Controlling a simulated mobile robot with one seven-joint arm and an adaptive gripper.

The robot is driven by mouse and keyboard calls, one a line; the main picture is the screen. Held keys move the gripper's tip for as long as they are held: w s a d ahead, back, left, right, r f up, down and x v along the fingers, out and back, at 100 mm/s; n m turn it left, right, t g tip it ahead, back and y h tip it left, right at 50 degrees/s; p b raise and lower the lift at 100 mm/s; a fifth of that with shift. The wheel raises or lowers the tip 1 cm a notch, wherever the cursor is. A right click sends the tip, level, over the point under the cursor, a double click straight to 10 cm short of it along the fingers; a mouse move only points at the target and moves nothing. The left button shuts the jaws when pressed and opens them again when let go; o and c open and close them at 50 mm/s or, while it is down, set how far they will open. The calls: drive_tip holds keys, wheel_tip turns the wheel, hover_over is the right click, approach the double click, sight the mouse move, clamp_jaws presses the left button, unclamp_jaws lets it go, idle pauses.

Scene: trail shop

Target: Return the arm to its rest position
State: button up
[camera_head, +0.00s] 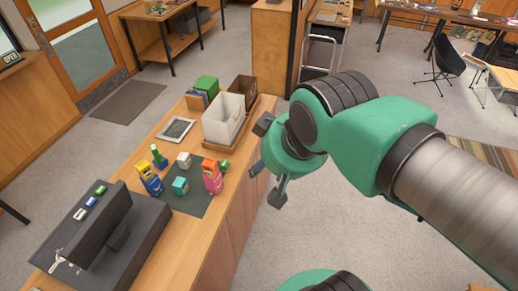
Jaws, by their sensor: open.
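My green arm reaches in from the right edge. My gripper (265,160) hangs at its end, over the right edge of the wooden counter (193,243) and the grey floor beside it. Its dark fingers are spread apart, with nothing between them. It is to the right of the small goods on the counter and apart from them. The arm hides part of the floor behind it.
On the counter stand a white bin (223,118), a tablet (175,130), several small bottles and boxes on a dark mat (190,203), and a black monitor-like stand (110,225). A black chair (443,65) stands at upper right.

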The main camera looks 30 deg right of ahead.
wheel_tip(320, 180, down, 14)
drive_tip(key=b, duration=1.3)
drive_tip(key=shift+b, duration=0.4)
